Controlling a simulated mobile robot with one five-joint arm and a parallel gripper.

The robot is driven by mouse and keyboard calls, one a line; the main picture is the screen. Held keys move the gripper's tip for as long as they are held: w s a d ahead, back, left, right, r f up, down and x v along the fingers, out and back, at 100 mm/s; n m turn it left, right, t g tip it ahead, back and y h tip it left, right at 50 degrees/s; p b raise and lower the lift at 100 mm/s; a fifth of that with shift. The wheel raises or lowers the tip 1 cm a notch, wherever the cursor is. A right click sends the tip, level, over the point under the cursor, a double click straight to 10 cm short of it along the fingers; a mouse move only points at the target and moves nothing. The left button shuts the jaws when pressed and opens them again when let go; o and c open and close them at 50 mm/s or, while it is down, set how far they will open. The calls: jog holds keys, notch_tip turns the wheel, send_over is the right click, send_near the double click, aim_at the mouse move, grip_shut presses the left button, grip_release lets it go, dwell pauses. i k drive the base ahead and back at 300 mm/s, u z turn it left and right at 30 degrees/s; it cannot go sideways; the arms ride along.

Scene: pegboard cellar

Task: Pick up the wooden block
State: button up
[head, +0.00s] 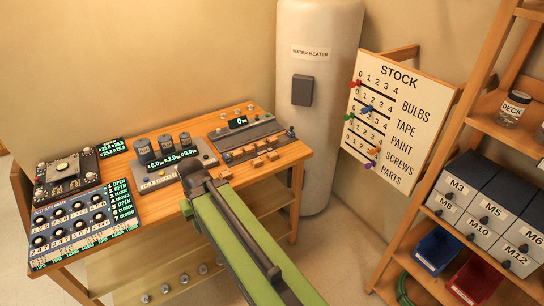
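Several small orange-brown wooden pieces (257,163) sit along the front of the grey device at the right of the wooden workbench (292,165). I cannot tell which of them, if any, is the wooden block. My green arm reaches up from the bottom of the head view, and its dark end, my gripper (188,190), is over the front middle of the bench, left of these pieces. The fingers are small and dark against the bench, so their opening does not show clearly. The arm's end hides part of the bench front.
A weighing device with three grey cylinders (164,145) stands just behind my gripper. A control panel (75,225) covers the bench's left. A white water heater (320,100) stands behind right. A stock board (395,120) and a wooden shelf with bins (480,200) are at right.

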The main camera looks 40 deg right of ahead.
aim_at(273, 155)
jog(key=i, duration=0.95)
jog(key=u, duration=0.05)
